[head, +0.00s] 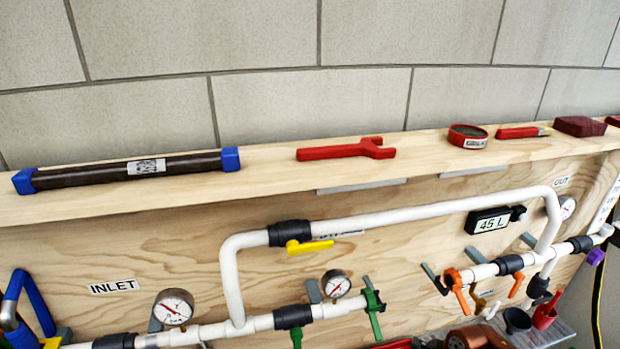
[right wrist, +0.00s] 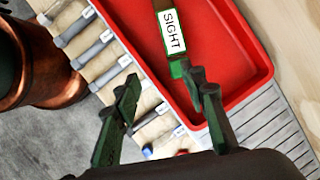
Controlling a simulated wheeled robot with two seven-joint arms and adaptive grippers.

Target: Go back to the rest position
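My right gripper (right wrist: 163,82) shows in the right wrist view with its two dark green fingers apart and nothing held between them. Beyond the fingers is a red tray (right wrist: 262,65). In it lies a part with a white label reading SIGHT (right wrist: 172,32) and a green end close to the right-hand finger in the picture. Neither gripper shows in the head view, and my left gripper is in no view.
A wooden shelf (head: 270,190) holds a dark filter tube with blue ends (head: 140,170), a red wrench (head: 345,150) and a red ring (head: 467,136). White piping (head: 390,216) with gauges and valves runs below. A copper-coloured object (right wrist: 40,62) stands left of the gripper.

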